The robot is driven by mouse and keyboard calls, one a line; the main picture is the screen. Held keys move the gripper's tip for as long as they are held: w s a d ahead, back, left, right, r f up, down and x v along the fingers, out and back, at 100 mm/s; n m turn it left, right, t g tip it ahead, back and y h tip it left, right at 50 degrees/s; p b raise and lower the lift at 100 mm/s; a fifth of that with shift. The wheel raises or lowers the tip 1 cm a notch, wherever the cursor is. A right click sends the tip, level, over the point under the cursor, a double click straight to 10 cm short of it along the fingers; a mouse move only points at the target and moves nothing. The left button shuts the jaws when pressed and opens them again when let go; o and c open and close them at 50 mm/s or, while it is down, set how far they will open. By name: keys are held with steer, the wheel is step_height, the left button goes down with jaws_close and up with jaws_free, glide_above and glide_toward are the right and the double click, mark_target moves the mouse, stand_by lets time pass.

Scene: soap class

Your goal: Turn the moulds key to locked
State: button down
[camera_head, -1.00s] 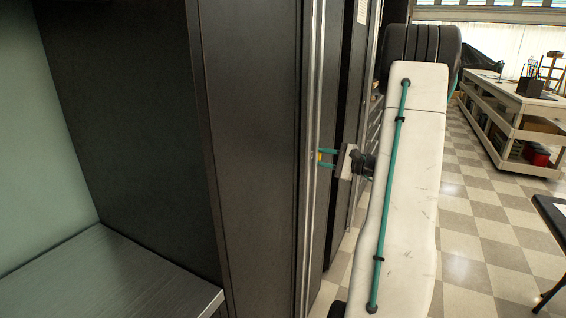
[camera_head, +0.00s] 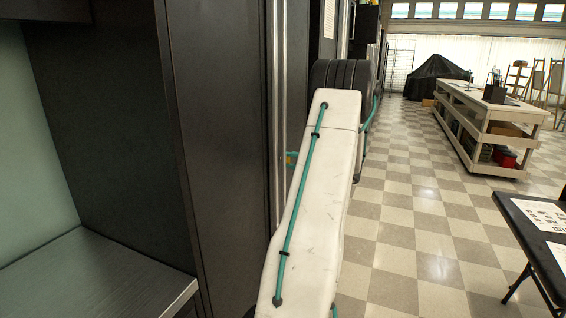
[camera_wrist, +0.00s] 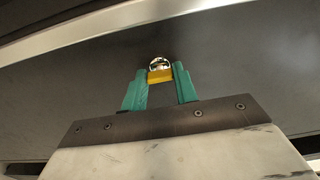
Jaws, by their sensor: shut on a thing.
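The key (camera_wrist: 160,77) shows in the wrist view as a small yellow piece in front of a round shiny metal lock (camera_wrist: 159,64) on a dark cabinet door (camera_wrist: 230,50). My gripper (camera_wrist: 160,83) has its two teal fingers closed on the yellow key, one on each side. In the head view my gripper (camera_head: 291,159) is at the dark cabinet front, beside a pale metal edge strip. My white arm hides most of it there. No lock label is readable, and I cannot tell the key's turn angle.
A metal-topped counter (camera_head: 95,285) is at lower left. A folding table with printed sheets (camera_head: 545,225) stands at right. A white shelved workbench (camera_head: 490,120) is farther back. The checkered floor (camera_head: 410,220) between is clear.

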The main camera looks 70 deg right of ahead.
stand_by(0.3)
steer(key=c, duration=1.1)
jaws_free()
steer(key=s, duration=0.8)
